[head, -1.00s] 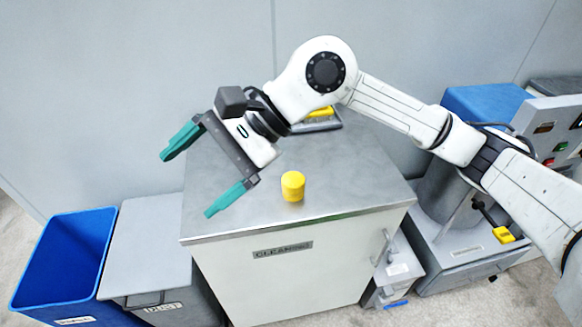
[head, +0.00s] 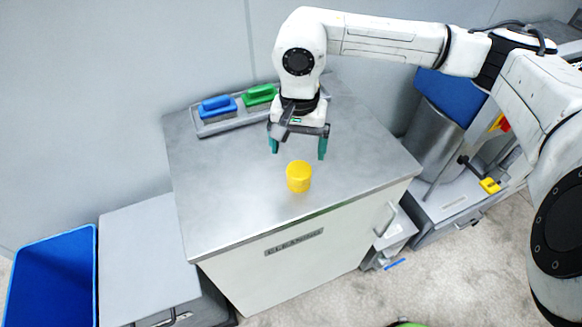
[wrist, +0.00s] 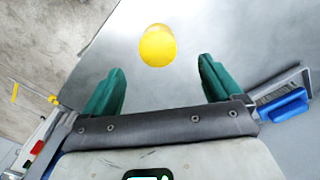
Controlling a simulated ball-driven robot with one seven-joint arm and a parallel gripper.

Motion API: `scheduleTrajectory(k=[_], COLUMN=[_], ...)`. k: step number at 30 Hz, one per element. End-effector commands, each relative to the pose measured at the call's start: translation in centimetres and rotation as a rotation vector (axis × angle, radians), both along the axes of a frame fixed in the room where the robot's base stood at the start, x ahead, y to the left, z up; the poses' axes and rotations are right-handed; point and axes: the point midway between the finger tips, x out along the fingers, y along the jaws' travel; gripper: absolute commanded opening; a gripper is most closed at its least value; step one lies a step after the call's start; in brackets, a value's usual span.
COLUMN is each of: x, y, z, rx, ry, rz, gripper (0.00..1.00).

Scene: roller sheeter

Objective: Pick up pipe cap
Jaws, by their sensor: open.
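The yellow pipe cap (head: 299,176) stands upright on the grey metal top of the cleaning cabinet (head: 235,215), near its front middle. It also shows in the wrist view (wrist: 157,46), ahead of the fingertips and roughly centred between them. My gripper (head: 298,149) is open and empty, with its two teal fingers pointing down. In the head view it appears just behind and above the cap. The fingers are apart from the cap in the wrist view (wrist: 158,78).
A grey tray (head: 215,127) at the back of the cabinet top holds a blue brush (head: 217,108) and a green brush (head: 260,95). A blue bin (head: 50,275) and a grey lidded bin (head: 150,262) stand at left. The top around the cap is clear.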

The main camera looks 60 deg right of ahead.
Motion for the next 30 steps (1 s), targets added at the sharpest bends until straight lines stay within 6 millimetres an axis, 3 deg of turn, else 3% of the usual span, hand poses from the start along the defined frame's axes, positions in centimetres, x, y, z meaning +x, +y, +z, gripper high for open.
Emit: scheduleTrajectory(k=[6,14,24,30], x=[0.0,-0.1,-0.4,-0.3], y=[0.1,0.0,-0.2,-0.2], z=[-3.0,-4.5,-8.4,-9.0], rx=[0.005,0.005,0.006,0.003], ry=[0.0,0.0,-0.001,-0.002], rz=[-0.001,-0.001,-0.002,-0.001], gripper=[0.92,0.92,0.92,0.92])
